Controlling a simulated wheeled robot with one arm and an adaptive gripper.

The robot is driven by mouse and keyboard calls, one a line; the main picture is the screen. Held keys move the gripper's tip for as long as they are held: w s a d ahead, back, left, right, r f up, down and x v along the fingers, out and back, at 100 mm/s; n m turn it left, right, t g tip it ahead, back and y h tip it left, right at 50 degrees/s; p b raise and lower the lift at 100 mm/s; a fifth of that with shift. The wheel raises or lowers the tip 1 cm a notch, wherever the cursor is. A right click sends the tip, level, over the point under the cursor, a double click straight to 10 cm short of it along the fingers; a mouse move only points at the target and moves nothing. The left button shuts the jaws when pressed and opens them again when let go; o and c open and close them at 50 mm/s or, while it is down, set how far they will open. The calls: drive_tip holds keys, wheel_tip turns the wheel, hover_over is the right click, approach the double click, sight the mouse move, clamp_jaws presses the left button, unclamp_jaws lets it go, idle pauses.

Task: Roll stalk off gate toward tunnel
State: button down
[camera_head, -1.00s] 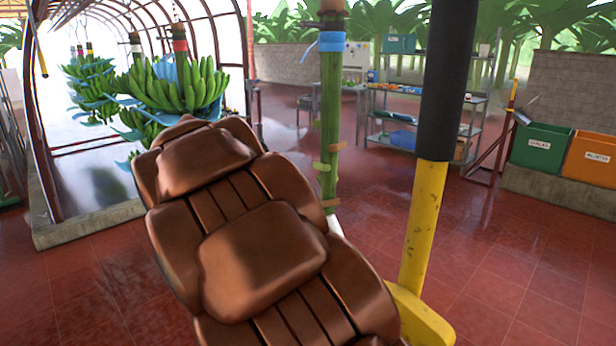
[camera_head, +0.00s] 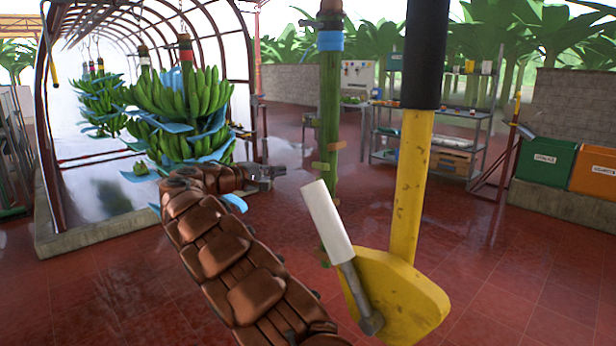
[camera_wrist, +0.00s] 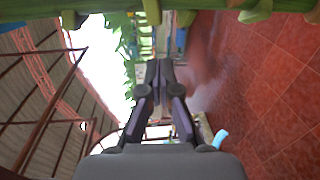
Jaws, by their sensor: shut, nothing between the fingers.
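The bare green stalk (camera_head: 330,120) with a blue band hangs upright in the middle of the head view. In the wrist view a green stalk (camera_wrist: 235,14) crosses the top edge lengthwise. The arched tunnel (camera_head: 52,130) stands at the left. My gripper (camera_head: 276,171) is at the end of my arm, left of the stalk and in front of the tunnel's right side. In the wrist view my gripper (camera_wrist: 160,68) has its dark fingers together with nothing between them. I cannot make out the gate clearly.
Green banana bunches (camera_head: 185,125) with blue sheets hang at the tunnel mouth, close behind my arm. A yellow post (camera_head: 412,185) with a black sleeve and a white-handled lever (camera_head: 330,222) stand right of the arm. Shelves (camera_head: 440,130) and green and orange bins (camera_head: 543,160) are farther right.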

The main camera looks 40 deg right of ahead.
drive_tip(key=w+d+f+t+h+b, duration=0.1)
drive_tip(key=w+f, duration=0.1)
drive_tip(key=w, duration=0.2)
drive_tip(key=s+d+p, duration=0.1)
drive_tip(key=s+d, duration=0.2)
drive_tip(key=d, duration=0.8)
drive_tip(key=shift+f+p, duration=0.15)
drive_tip(key=shift+p, duration=0.25)
idle(0.4)
drive_tip(key=shift+s+d, duration=0.1)
drive_tip(key=shift+s, duration=0.1)
